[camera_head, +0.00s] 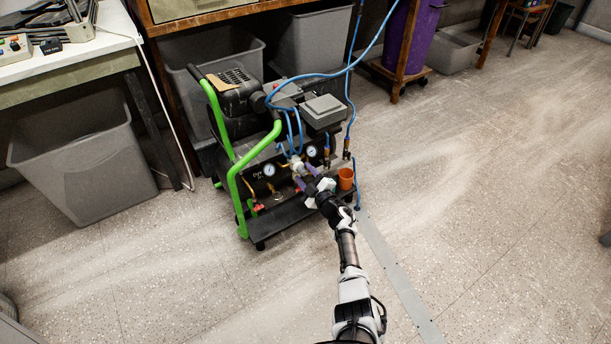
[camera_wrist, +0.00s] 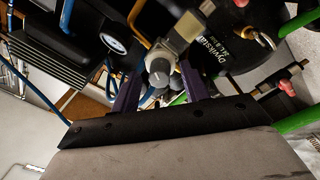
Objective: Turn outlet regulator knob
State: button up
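The air compressor (camera_head: 262,150) with green handles stands on the floor in the head view, with two round gauges on its front. A grey regulator knob (camera_wrist: 160,72) on a pale metal body (camera_wrist: 186,28) is in the upper middle of the wrist view. In the head view the regulator body (camera_head: 296,163) shows between the gauges; its knob is mostly hidden by my gripper. My gripper (camera_head: 306,178) is at the compressor's front. In the wrist view its purple fingers (camera_wrist: 160,92) stand apart on either side of the knob, with gaps visible. I cannot tell any contact.
Gauges (camera_head: 269,170) and (camera_head: 311,152) flank the regulator. Blue hoses (camera_head: 300,78) rise from the compressor. The floor (camera_head: 470,190) is clear to the right.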

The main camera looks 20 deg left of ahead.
jog(key=shift+s+d+r+p, duration=0.1)
jog(key=shift+s+d+p, duration=0.3)
jog(key=shift+p, duration=0.25)
jog(key=p+v, duration=0.4)
jog(key=v, duration=0.2)
jog(key=shift+s+d, duration=0.1)
jog(key=shift+d, duration=0.05)
jog(key=s+d+m+p, duration=0.4)
jog(key=d+m+p, duration=0.2)
jog(key=m+p, duration=0.3)
jog(key=shift+m+g, duration=0.4)
jog(key=shift+m, duration=0.1)
jog(key=b+x, duration=0.9)
jog(key=x, duration=0.5)
